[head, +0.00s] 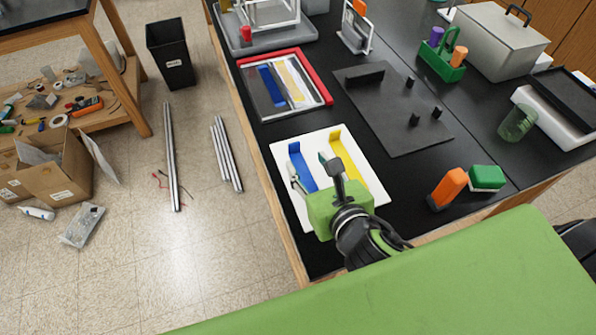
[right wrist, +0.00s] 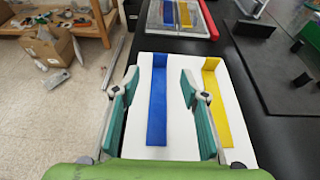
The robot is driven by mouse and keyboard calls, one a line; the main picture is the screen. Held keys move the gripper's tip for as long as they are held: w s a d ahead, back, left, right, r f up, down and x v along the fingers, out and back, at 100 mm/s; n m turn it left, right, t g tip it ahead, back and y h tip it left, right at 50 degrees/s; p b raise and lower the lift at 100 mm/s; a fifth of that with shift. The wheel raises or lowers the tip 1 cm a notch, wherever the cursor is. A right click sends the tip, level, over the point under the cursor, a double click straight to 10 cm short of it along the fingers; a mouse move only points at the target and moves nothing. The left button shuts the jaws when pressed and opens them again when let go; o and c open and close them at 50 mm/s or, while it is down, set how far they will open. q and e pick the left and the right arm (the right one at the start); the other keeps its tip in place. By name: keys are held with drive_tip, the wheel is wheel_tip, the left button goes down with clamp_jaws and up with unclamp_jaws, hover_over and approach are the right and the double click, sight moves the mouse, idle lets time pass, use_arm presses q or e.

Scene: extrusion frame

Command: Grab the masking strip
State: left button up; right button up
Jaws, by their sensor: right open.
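A blue strip (head: 301,165) with an upturned far end lies on a white board (head: 374,186) on the black bench. A yellow strip (head: 346,157) of similar shape lies to its right on the same board. I cannot tell by look which one is called the masking strip. My right gripper (head: 314,172) is open and empty above the board and hides part of it. In the right wrist view the blue strip (right wrist: 157,100) shows between the two teal-padded fingers, and the yellow strip (right wrist: 217,95) shows outside the right finger. My left gripper is not in view.
A red-edged tray (head: 329,92) with blue and yellow pieces stands beyond the board. A dark plate (head: 390,130) with upright pegs lies to the right. The bench's left edge is close to the board.

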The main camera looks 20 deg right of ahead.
sight(294, 147)
drive_tip(key=x, duration=0.5)
drive_tip(key=shift+x, duration=2.85)
drive_tip(key=shift+s+f, duration=0.1)
drive_tip(key=shift+f, duration=0.05)
drive_tip(key=shift+c, duration=0.3)
drive_tip(key=c, duration=1)
